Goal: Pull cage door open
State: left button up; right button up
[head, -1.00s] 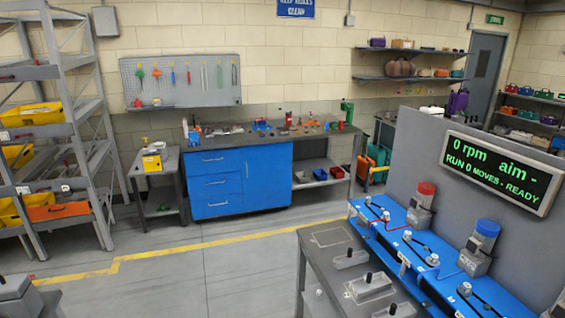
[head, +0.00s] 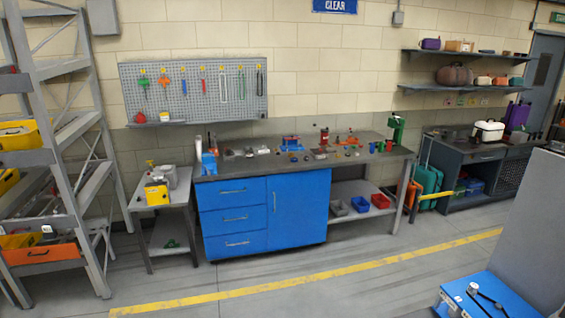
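I cannot pick out a cage door for certain in the head view. A dark mesh-like panel (head: 522,172) shows on the front of the dark bench at the far right. I cannot tell whether it is a door, and it looks flush with the bench. Neither of my grippers is in view.
A blue workbench (head: 229,216) stands against the wall, with a small grey side table (head: 153,205) to its left. A grey shelf rack (head: 88,170) stands at far left. A blue machine (head: 495,298) and grey panel (head: 545,225) fill the lower right. Floor ahead is clear.

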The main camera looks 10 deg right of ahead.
aim_at(492, 194)
jog(key=i+z, duration=0.1)
jog(key=i, duration=0.6)
jog(key=i+j+z, duration=0.1)
jog(key=i, duration=0.65)
jog(key=i+j+z, duration=0.1)
jog(key=i, duration=0.6)
jog(key=i+l+z, duration=0.25)
jog(key=z, duration=0.2)
jog(key=i+l+z, duration=0.1)
jog(key=i+z, duration=0.75)
jog(key=i+j+z, duration=0.2)
jog(key=i+z, duration=0.25)
jog(key=i+j+z, duration=0.25)
jog(key=z, duration=0.2)
jog(key=i+l+z, duration=0.25)
jog(key=i, duration=0.85)
jog(key=i+j+z, duration=0.25)
jog(key=i, duration=0.85)
jog(key=i+l, duration=0.1)
jog(key=i, duration=2.1)
jog(key=i+l+u, duration=0.2)
jog(key=i+u, duration=0.2)
jog(key=i, duration=0.3)
jog(key=i+l+u, duration=0.4)
jog(key=i, duration=0.25)
jog(key=i+l+u, duration=0.4)
jog(key=i+l, duration=0.2)
